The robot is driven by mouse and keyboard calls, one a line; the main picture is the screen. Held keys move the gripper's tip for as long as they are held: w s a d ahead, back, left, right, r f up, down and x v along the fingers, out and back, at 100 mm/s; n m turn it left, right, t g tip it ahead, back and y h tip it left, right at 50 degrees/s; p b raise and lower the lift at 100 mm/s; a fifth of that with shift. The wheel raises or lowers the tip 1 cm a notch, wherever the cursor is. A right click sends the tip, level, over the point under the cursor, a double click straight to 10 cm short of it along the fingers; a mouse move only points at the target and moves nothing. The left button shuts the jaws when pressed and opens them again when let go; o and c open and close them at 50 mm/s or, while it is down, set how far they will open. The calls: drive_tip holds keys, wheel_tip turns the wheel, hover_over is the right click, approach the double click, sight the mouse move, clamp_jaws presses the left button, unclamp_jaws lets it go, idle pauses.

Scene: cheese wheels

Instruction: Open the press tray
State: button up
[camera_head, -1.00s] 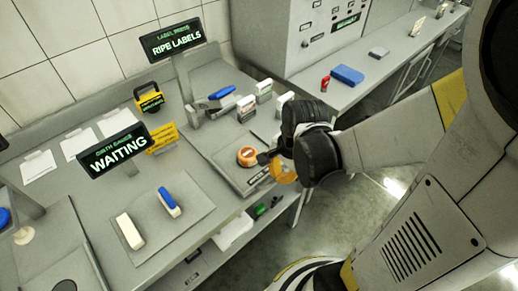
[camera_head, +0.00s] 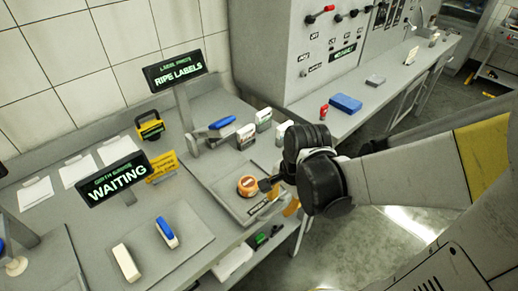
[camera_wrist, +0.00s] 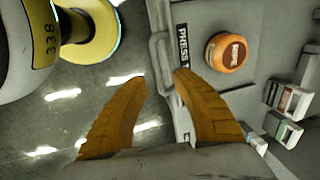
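The grey press tray (camera_head: 222,183) lies at the bench's front edge in the head view, with an orange cheese wheel (camera_head: 247,187) on it. In the wrist view, the tray's front carries a partly hidden "PRESS T" label (camera_wrist: 182,45) and a grey bar handle (camera_wrist: 155,48). The cheese wheel (camera_wrist: 227,52) also shows there. My gripper (camera_wrist: 161,76) is open, its orange fingers either side of the handle. I cannot tell whether they touch it. In the head view, my wrist and arm partly hide the gripper at the tray's front.
The "RIPE LABELS" sign (camera_head: 173,69) stands behind the tray, with a blue-handled press (camera_head: 221,122) and small boxes (camera_head: 245,136) near it. The "WAITING" sign (camera_head: 115,180) is at left. Open floor (camera_head: 390,235) lies in front of the bench.

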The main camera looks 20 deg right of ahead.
wheel_tip(320, 180, up, 10)
drive_tip(key=s, duration=0.2)
drive_tip(key=shift+d, duration=0.3)
drive_tip(key=w+a+r+n+t, duration=0.1)
drive_tip(key=a+r+n+t, duration=0.2)
drive_tip(key=n, duration=1.1)
drive_tip(key=shift+w+a+r+t+h, duration=0.2)
drive_tip(key=shift+w+a+t+h, duration=0.15)
drive_tip(key=shift+a+t, duration=0.85)
drive_tip(key=shift+a, duration=0.1)
